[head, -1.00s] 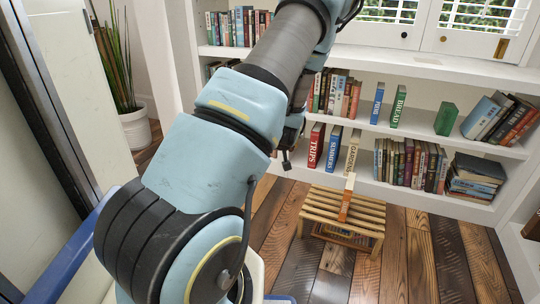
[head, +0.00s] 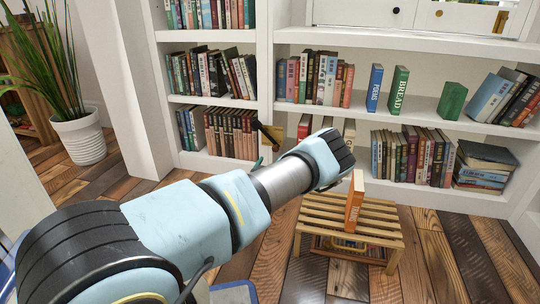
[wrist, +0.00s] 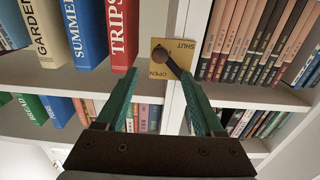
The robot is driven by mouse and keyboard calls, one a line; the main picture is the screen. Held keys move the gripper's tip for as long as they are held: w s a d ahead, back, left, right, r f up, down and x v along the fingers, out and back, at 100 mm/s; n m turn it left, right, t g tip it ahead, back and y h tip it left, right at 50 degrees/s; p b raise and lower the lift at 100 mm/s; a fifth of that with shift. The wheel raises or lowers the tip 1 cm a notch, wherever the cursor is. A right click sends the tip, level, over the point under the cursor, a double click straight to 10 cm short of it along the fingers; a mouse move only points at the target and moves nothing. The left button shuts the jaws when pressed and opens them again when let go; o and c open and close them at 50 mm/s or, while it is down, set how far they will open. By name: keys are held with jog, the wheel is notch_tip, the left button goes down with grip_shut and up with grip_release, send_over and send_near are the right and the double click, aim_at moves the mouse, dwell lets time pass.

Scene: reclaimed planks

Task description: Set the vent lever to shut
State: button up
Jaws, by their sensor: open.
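The yellow vent plate (wrist: 182,47) is by the upright between two book bays in the wrist view, with the words SHUT and OPEN on it. The dark lever (wrist: 172,65) has a round end over the plate, and its bar slants down right towards the right fingertip. It also shows as a dark bar (head: 266,135) beside the upright in the head view. My gripper (wrist: 160,78) is open, its green fingers on either side of the plate's lower part. Nothing is held. I cannot tell whether the right finger touches the lever. My arm hides most of the gripper in the head view.
Tall books, including a red TRIPS (wrist: 124,30), stand left of the plate in the wrist view; a brown set (wrist: 250,40) stands right. A slatted stool (head: 385,222) holding an orange book (head: 355,200) is right of my arm. A potted plant (head: 80,138) stands left.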

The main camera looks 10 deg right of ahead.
jog(key=b+x, duration=0.3)
jog(key=x, duration=0.5)
jog(key=shift+w+d+b, duration=0.15)
jog(key=shift+w+b, duration=0.2)
jog(key=shift+b, duration=0.05)
jog(key=shift+c, duration=0.2)
grip_shut()
dwell(0.7)
